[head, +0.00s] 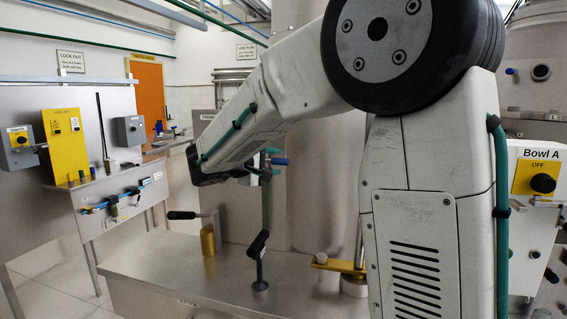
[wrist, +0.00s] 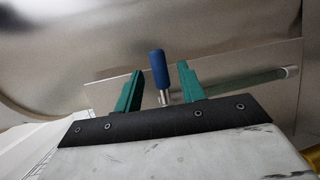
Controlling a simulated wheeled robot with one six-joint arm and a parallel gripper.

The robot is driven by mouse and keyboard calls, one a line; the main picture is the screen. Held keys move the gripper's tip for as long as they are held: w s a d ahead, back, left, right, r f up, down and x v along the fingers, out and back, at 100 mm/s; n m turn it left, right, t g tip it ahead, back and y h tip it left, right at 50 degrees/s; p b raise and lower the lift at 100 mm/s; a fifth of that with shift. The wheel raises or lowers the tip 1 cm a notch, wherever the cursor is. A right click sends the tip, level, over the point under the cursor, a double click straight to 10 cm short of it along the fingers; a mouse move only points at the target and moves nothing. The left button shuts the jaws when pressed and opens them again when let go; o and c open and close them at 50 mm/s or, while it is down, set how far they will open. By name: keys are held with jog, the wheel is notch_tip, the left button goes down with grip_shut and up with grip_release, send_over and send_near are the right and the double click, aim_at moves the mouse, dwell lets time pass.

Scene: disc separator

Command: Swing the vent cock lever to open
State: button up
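A lever with a blue grip (wrist: 159,70) and a short metal stem stands upright in the wrist view, in front of a steel wall; I take it to be the vent cock lever. My gripper (wrist: 156,92) has two green fingers spread wide, one on each side of the lever, with gaps on both sides. In the head view my gripper (head: 268,162) is partly hidden by my wrist. The lever's base is hidden behind the gripper body.
A horizontal glass-like tube (wrist: 250,80) runs along the wall behind the right finger. A lockout station (head: 130,195) stands at left.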

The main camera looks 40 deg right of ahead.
aim_at(277, 162)
jog(key=x, duration=0.4)
jog(key=shift+w+d+f, duration=0.1)
jog(key=shift+d, duration=0.3)
jog(key=shift+c, duration=0.3)
grip_shut()
